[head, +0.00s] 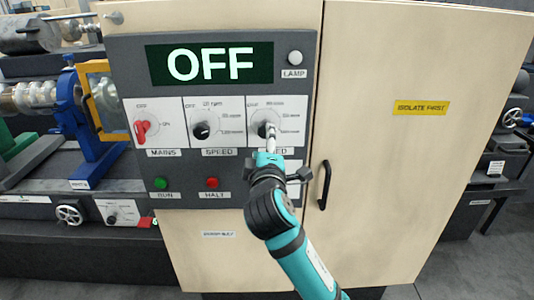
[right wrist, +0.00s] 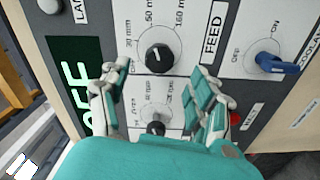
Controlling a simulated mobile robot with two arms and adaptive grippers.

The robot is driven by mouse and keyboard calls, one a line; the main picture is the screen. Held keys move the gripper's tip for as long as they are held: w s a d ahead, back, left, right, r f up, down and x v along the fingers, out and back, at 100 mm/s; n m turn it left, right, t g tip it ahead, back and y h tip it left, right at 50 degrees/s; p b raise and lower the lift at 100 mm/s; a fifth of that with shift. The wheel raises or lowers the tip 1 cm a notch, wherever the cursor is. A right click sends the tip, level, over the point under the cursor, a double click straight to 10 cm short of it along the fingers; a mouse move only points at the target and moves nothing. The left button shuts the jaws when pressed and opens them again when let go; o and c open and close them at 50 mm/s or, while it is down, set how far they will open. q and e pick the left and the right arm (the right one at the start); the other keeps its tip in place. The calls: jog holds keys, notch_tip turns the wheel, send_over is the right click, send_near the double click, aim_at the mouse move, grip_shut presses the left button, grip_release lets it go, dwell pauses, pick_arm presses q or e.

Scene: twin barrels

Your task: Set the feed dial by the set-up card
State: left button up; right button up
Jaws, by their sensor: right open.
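The feed dial (right wrist: 160,58) is a round black knob on a white plate with mm marks, beside the FEED label (right wrist: 213,32) in the right wrist view. Its white pointer line tilts toward the upper left there. In the head view the feed dial plate (head: 288,106) is partly covered by my right gripper (head: 269,137). In the right wrist view my right gripper (right wrist: 161,72) is open and empty, with one finger on each side of the dial. I cannot tell whether the fingers touch it. I make out no set-up card. My left gripper is out of view.
The display (head: 210,63) reads OFF. The speed dial (head: 203,130) and red mains switch (head: 142,131) sit left of the feed dial. A blue coolant switch (right wrist: 277,64) is close by. A black door handle (head: 324,185) stands out to the right.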

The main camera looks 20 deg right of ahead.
jog(key=v, duration=0.4)
jog(key=shift+s, duration=0.1)
jog(key=w+a+f+g+y+b, duration=0.1)
jog(key=w+f+g, duration=0.1)
jog(key=f, duration=1.1)
jog(key=w+f+g+y, duration=0.2)
jog(key=f, duration=1.1)
jog(key=s+d+f+m+g+y+b, duration=0.15)
jog(key=s+f, duration=0.35)
jog(key=f, duration=0.7)
jog(key=s+f+m+g, duration=0.1)
jog(key=s+f+g, duration=0.2)
jog(key=s+f, duration=0.55)
jog(key=s+d+f+m+g, duration=0.1)
jog(key=s+f+g, duration=0.15)
jog(key=f, duration=1.15)
jog(key=s+d+f+m+g, duration=0.1)
jog(key=s+f, duration=0.5)
jog(key=s, duration=0.6)
jog(key=s+d+f+m+g+b, duration=0.1)
jog(key=s+d+f+m+g, duration=0.1)
jog(key=s+f, duration=0.5)
jog(key=s+d+f+m+g, duration=0.2)
jog(key=s+f, duration=0.4)
jog(key=s, duration=1.3)
jog(key=shift+d+f+m+b, duration=0.15)
jog(key=shift+f+m+b, duration=0.2)
jog(key=shift+m, duration=0.2)
